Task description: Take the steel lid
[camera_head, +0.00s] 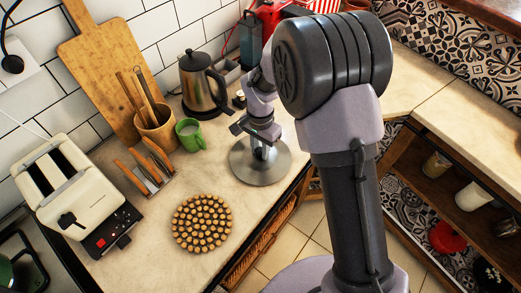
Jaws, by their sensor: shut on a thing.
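The steel lid (273,171) is a round, shiny grey disc at the right part of the counter, near its front edge. My gripper (265,147) is directly above the middle of the lid and is shut on it, at what looks like its central knob. The jaws and my wrist hide the knob and part of the lid's upper face. The lid looks about level. I cannot tell whether it rests on the counter or is slightly raised.
A round cork-like trivet (202,223) lies left of the lid. A green mug (190,134), a utensil cup (156,130), a kettle (203,84), a rack (147,168) and a toaster (72,195) stand behind and left. Open shelves (455,190) are at right.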

